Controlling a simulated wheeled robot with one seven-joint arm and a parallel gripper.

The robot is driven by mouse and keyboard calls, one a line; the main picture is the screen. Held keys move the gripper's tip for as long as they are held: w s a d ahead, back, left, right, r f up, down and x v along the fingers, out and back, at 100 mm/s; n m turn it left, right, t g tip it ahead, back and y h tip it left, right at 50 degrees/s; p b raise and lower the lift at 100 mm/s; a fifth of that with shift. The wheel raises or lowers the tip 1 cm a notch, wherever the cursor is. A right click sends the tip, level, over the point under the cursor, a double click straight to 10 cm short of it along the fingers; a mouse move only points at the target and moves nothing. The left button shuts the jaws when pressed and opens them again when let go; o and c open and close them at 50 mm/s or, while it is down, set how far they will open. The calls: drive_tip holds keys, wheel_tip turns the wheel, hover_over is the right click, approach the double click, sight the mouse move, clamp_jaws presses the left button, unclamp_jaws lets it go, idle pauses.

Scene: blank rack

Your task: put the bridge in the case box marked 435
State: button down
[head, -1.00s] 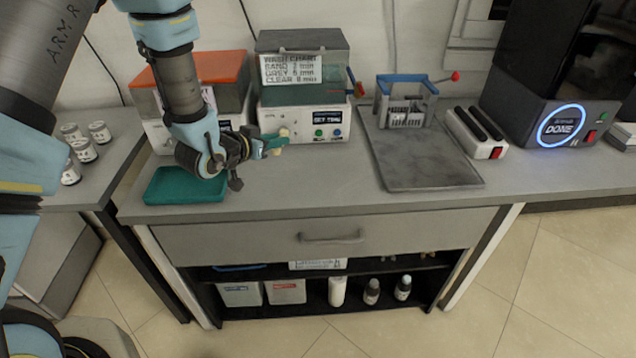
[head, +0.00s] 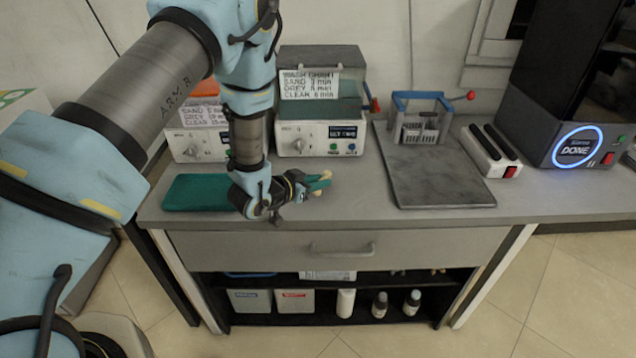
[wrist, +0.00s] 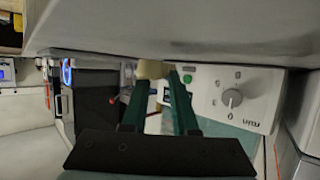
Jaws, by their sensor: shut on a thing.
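My gripper (head: 322,181) is over the bench top, in front of the machine with the wash chart. It is shut on a small cream piece, which I take for the bridge (head: 327,174). In the wrist view the cream piece (wrist: 152,69) sits at the tips of the two teal fingers (wrist: 155,88). It is partly hidden, so its full shape does not show. I cannot make out a box marked 435 in either view.
A teal mat (head: 195,192) lies left of my gripper. The wash machine (head: 318,138) stands behind it. A grey slab (head: 440,180) with a blue-framed rack (head: 420,118) lies to the right. The drawer (head: 300,245) below is shut. Bottles (head: 412,302) stand on the shelf.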

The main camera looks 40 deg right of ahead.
drive_tip(key=shift+f, duration=0.7)
drive_tip(key=shift+f, duration=0.15)
drive_tip(key=c, duration=0.7)
unclamp_jaws()
drive_tip(key=shift+r, duration=0.25)
drive_tip(key=b+v, duration=0.2)
drive_tip(key=v, duration=0.3)
drive_tip(key=b+v, duration=0.1)
drive_tip(key=v, duration=0.4)
drive_tip(key=shift+s+a+f+b, duration=0.1)
drive_tip(key=shift+a+f+b, duration=0.05)
drive_tip(key=shift+a+b, duration=0.25)
drive_tip(key=shift+s+a+r, duration=0.15)
drive_tip(key=shift+a+r, duration=0.25)
drive_tip(key=shift+a, duration=0.15)
